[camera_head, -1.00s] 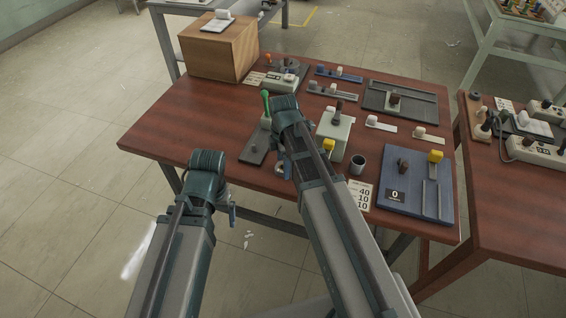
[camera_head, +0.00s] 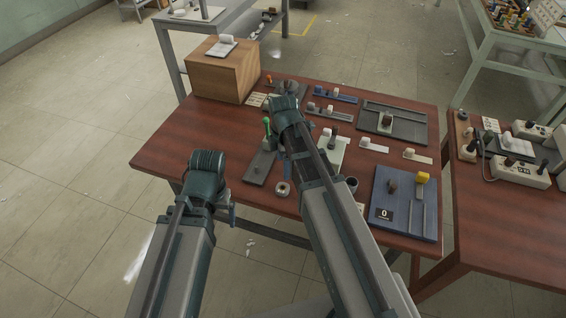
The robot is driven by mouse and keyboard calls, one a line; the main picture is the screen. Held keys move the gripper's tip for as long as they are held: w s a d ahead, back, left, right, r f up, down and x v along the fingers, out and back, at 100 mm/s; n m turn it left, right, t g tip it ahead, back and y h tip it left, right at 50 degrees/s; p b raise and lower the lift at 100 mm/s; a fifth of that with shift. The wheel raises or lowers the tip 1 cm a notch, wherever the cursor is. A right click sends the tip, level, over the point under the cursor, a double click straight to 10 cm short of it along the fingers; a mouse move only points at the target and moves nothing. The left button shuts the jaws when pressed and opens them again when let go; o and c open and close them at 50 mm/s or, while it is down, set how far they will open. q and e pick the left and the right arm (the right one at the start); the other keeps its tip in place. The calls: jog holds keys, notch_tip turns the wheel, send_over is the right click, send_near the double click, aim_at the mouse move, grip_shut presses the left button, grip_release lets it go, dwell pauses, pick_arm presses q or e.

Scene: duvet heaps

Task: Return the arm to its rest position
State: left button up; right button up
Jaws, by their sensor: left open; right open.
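My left arm comes in from the lower left, bent at a dark teal joint, in front of the table's near left edge. My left gripper (camera_head: 231,212) shows only as a small dark blue part beside that arm; it is open, with no object visible in it. My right arm reaches up across the table's near edge and covers part of the tabletop. My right gripper (camera_head: 283,166) shows as a small part beside its arm, over the table near a dark plate with a green-handled lever (camera_head: 267,128). It is open, with most of it hidden.
The red-brown table (camera_head: 180,150) holds a wooden box (camera_head: 222,75), a blue board (camera_head: 401,213), a grey tray (camera_head: 398,125), a metal ring (camera_head: 283,189) and several small fixtures. Another table (camera_head: 500,220) stands at right. The tiled floor (camera_head: 75,190) at left is clear.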

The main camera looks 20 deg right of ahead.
aim_at(283, 185)
pick_arm(q)
jog(key=shift+f, duration=0.2)
pick_arm(e)
jog(key=shift+f, duration=0.25)
notch_tip(283, 185, down, 12)
jog(key=b, duration=1.2)
pick_arm(q)
notch_tip(283, 185, down, 12)
pick_arm(e)
jog(key=shift+r, duration=0.1)
pick_arm(q)
jog(key=shift+r, duration=0.15)
pick_arm(e)
jog(key=shift+r, duration=0.1)
